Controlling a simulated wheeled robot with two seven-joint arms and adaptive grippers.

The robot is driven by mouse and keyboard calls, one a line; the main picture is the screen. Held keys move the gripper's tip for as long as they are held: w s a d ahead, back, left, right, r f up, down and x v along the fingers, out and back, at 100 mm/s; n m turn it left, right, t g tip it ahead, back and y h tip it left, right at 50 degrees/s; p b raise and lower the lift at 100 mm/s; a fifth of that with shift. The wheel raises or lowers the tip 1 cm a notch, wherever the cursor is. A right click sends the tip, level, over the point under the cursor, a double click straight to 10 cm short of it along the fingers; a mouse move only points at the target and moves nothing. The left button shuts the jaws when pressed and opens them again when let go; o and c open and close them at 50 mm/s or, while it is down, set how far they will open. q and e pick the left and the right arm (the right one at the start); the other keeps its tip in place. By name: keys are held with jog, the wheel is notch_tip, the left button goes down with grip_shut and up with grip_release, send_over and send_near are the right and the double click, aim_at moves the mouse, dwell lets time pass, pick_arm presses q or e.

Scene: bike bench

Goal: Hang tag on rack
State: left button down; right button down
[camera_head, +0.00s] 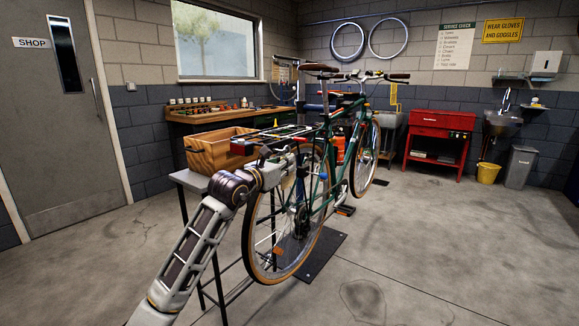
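A green bicycle (330,143) stands upright beside a grey table, seen from behind. A dark rear rack (280,133) sits over its back wheel. My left arm comes in from the lower left, and my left gripper (303,158) is just below the rack, beside or in front of the top of the back wheel. The gripper is small and blends with the dark bicycle parts, so I cannot tell whether it is open or holds anything. I cannot make out a tag with certainty. My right gripper is not in view.
A wooden box (212,151) sits on the grey table (188,178) left of the bicycle. A dark mat (322,254) lies under the bicycle. A workbench with tools stands behind, and a red cabinet (440,132) stands at right.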

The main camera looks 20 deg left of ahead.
pick_arm(q)
jog(key=shift+w+a+f, duration=0.2)
jog(key=shift+a, duration=0.3)
jog(key=shift+w+a+f, duration=0.15)
jog(key=shift+a, duration=0.35)
jog(key=shift+a, duration=0.1)
dwell(0.3)
jog(key=c, duration=1.6)
grip_release()
jog(key=shift+o, duration=0.2)
jog(key=shift+f, duration=0.1)
jog(key=v, duration=1.2)
